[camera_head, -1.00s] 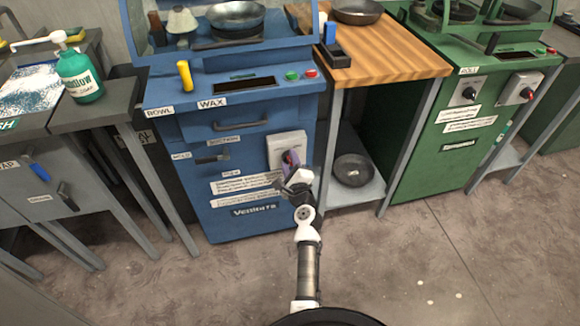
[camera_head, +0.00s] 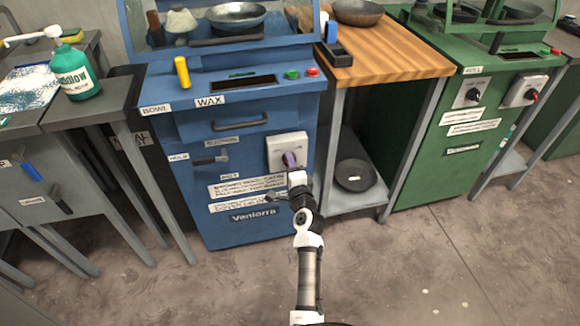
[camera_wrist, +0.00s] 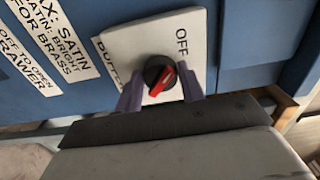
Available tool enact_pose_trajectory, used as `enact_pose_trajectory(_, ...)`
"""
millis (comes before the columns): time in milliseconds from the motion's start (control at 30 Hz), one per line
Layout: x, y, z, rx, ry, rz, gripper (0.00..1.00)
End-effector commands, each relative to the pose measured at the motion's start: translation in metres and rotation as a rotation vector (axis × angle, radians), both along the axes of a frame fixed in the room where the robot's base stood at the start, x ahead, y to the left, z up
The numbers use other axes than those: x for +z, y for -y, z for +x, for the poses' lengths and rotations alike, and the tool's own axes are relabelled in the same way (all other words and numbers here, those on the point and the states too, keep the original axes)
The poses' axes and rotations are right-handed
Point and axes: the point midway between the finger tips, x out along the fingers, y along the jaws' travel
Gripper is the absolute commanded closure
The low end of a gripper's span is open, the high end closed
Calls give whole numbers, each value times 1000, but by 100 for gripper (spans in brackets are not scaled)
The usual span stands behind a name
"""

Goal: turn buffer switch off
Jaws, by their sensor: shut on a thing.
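The buffer switch is a black round knob (camera_wrist: 152,67) with a red pointer (camera_wrist: 161,82), on a white plate (camera_wrist: 118,42) lettered OFF at its right side in the wrist view. The red pointer lies diagonally, not in line with the OFF lettering. My gripper (camera_wrist: 158,84) has one purple finger on each side of the knob and is shut on it. In the head view the plate (camera_head: 287,138) is on the front of the blue machine (camera_head: 230,170), and my gripper (camera_head: 290,160) covers the knob there.
A drawer handle (camera_head: 240,122) and a lever (camera_head: 210,160) are left of the switch on the blue machine. A wooden-topped bench (camera_head: 400,55) with a pan (camera_head: 355,175) on its lower shelf stands to the right. A green machine (camera_head: 450,130) stands beyond.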

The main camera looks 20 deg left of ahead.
Motion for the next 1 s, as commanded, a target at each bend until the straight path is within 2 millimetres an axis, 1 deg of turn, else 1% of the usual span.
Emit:
enact_pose_trajectory(333,0,0,0,0,2,-5,84)
enact_pose_trajectory(367,0,0,0,0,1,-4,58)
enact_pose_trajectory(500,0,0,0,0,1,-4,40)
enact_pose_trajectory(1000,0,0,0,0,2,-2,40)
